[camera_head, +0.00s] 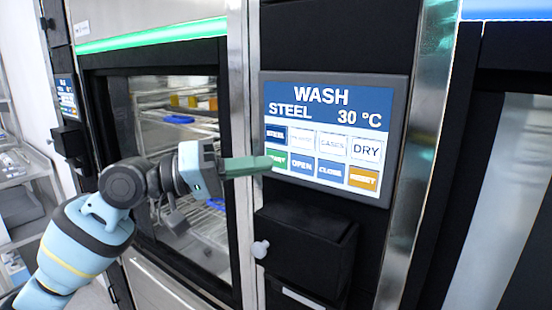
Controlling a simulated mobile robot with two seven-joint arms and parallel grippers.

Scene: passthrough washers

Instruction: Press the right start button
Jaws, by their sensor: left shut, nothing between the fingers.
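The washer's touch panel (322,92) reads WASH, STEEL and 30 °C. A green start button (281,161) sits at the left end of its lower button row, partly hidden by my finger. My left gripper (266,164) reaches in from the left with its green fingers shut and empty. Its fingertips overlap the left part of the start button in the view; I cannot tell whether they touch it. My right gripper is not in view.
Open, close and orange reset buttons (363,179) lie right of the start button. A black box (305,240) juts out below the panel. A glass washer door (180,110) stands behind my left arm. Another small panel (66,97) is at far left.

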